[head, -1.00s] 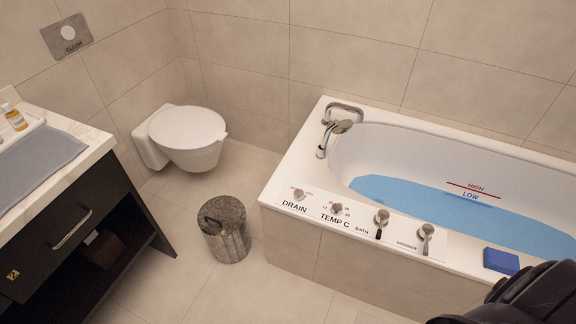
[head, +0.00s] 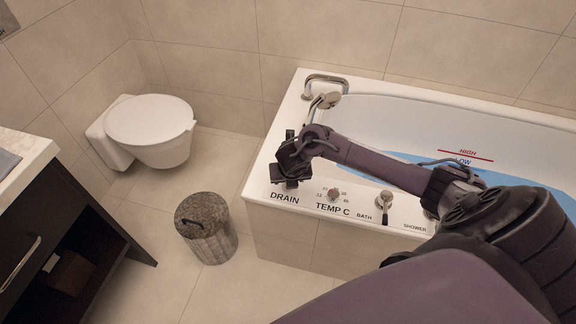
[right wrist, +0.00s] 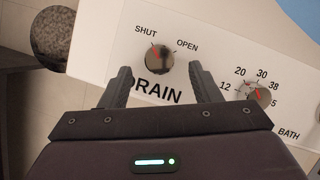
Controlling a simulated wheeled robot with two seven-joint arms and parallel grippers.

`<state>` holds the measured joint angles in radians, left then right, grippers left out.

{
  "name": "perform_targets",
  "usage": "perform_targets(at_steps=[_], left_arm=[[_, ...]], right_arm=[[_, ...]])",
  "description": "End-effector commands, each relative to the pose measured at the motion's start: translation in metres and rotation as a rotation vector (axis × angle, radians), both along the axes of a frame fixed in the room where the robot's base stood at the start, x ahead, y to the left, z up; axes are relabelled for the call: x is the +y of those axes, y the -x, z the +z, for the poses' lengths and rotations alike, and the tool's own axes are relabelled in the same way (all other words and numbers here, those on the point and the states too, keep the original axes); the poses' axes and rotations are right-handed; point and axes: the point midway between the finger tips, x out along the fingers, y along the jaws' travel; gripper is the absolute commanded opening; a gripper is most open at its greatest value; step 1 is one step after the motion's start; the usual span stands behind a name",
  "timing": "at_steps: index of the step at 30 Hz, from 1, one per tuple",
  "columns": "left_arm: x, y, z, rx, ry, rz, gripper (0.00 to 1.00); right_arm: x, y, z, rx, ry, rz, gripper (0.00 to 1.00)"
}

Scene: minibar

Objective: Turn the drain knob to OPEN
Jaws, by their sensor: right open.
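The drain knob (right wrist: 159,61) is a round metal knob on the tub's white rim, between the printed words SHUT and OPEN. Its red mark points up-left towards SHUT. My right gripper (right wrist: 161,72) is open, with one finger to each side of the knob's lower edge in the right wrist view; no contact shows. In the head view the right gripper (head: 291,184) is above the DRAIN label and hides the knob. The bathtub (head: 262,190) holds blue water, with its level near the LOW line. My left gripper is not in view.
The temperature knob (head: 334,194) sits just right of the drain knob, then the bath lever (head: 384,201). My right arm partly covers the shower control. A bin (head: 208,228) stands on the floor left of the tub. A toilet (head: 151,128) and dark cabinet (head: 80,225) are farther left.

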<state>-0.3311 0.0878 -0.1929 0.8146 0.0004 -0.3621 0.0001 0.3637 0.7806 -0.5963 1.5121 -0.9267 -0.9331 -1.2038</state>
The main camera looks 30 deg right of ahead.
Motion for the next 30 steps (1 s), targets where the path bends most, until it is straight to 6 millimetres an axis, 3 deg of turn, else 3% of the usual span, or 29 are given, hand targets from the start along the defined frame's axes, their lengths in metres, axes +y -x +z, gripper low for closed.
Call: perform_targets(at_steps=[1,6,17,27,30], left_arm=[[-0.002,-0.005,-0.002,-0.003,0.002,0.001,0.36],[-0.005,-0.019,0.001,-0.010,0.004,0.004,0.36],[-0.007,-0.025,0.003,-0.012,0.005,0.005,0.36],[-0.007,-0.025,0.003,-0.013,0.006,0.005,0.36],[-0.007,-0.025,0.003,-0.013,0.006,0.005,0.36]], right_arm=[[-0.001,-0.003,-0.011,0.000,-0.001,-0.003,0.57],[-0.005,-0.010,-0.028,-0.001,-0.002,-0.002,0.57],[-0.006,-0.013,-0.034,-0.002,-0.003,-0.003,0.57],[-0.006,-0.013,-0.034,-0.002,-0.003,-0.003,0.15],[-0.006,-0.013,-0.034,-0.002,-0.002,-0.004,0.12]])
